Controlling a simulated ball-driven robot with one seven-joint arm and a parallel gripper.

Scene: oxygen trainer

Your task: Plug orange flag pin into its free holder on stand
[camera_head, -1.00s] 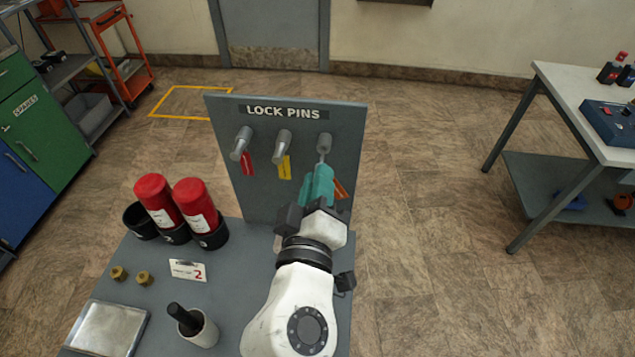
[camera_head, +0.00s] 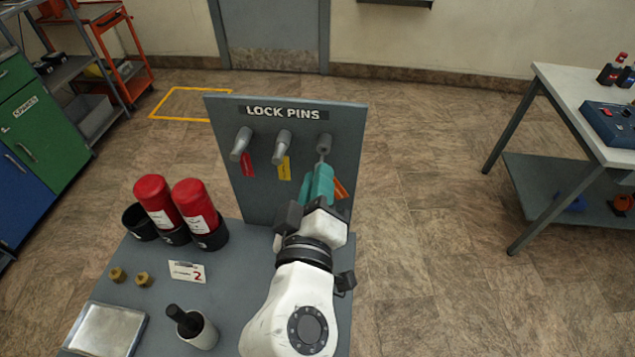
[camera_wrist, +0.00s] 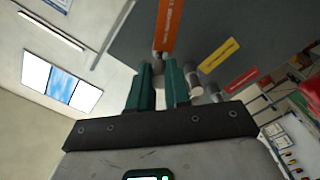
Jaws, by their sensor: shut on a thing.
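The orange flag pin shows its orange flag (camera_head: 340,189) beside my fingers in the head view, and the flag (camera_wrist: 170,26) hangs large between the fingertips in the wrist view. My gripper (camera_head: 321,170), with teal fingers, is shut on this pin in front of the right-hand holder (camera_head: 324,144) on the grey LOCK PINS stand (camera_head: 224,130). The pin's grey metal shows between the fingertips and that holder. The fingers hide most of the pin, so I cannot tell how far it sits in the holder. My gripper (camera_wrist: 165,75) also shows in the wrist view.
Pins with a red flag (camera_head: 248,164) and a yellow flag (camera_head: 284,168) stick out of the stand to the left. Red bottles (camera_head: 194,205) in black cups, brass fittings (camera_head: 143,279), a metal tray (camera_head: 105,328) and a cup with a dark handle (camera_head: 199,332) stand on the bench.

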